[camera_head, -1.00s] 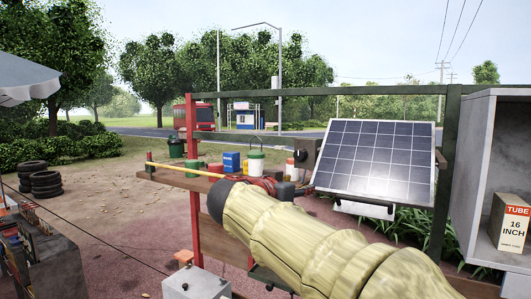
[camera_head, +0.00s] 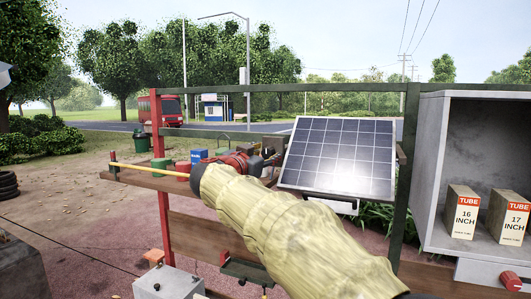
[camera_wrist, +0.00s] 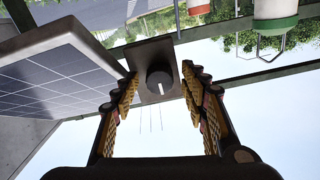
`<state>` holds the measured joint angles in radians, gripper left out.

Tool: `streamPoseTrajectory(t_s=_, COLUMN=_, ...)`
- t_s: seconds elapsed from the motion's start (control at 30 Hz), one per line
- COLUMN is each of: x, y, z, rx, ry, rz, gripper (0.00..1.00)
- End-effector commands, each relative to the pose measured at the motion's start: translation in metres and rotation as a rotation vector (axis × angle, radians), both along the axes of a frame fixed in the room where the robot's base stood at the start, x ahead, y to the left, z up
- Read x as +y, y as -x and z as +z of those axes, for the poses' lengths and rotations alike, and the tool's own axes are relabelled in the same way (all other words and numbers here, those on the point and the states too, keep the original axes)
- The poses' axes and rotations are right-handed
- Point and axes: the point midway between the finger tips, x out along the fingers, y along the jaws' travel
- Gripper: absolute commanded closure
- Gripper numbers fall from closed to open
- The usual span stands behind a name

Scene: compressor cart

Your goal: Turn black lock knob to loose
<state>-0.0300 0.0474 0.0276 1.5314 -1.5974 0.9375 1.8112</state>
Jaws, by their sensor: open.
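The black lock knob (camera_wrist: 160,81) shows in the wrist view as a round dark knob with a pale mark on its face. It sits on a dark square plate (camera_wrist: 153,52) fixed at the rail. My gripper (camera_wrist: 159,88) is open, with one yellow-and-black finger to each side of the knob. I see gaps between the fingers and the knob, and no clear contact. In the head view my gripper (camera_head: 264,159) is small and dark, just left of the solar panel. The knob is not clearly seen there.
The tilted solar panel (camera_head: 340,158) stands close to the right of my gripper, and shows at left in the wrist view. A blue box (camera_head: 198,155) and a green can (camera_head: 161,170) stand on the wooden shelf (camera_head: 150,181). A grey cabinet (camera_head: 432,150) holds tube boxes.

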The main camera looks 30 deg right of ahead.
Motion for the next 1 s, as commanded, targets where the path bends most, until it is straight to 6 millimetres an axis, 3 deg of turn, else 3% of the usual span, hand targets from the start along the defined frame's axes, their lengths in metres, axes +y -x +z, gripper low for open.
streamPoseTrajectory(t_s=0.3, x=-0.0018, y=-0.0014, z=-0.0002, rx=0.000, ry=0.000, rz=0.000, gripper=0.57)
streamPoseTrajectory(t_s=1.0, x=-0.0016, y=-0.0012, z=-0.0001, rx=-0.001, ry=-0.001, rz=0.000, gripper=0.97)
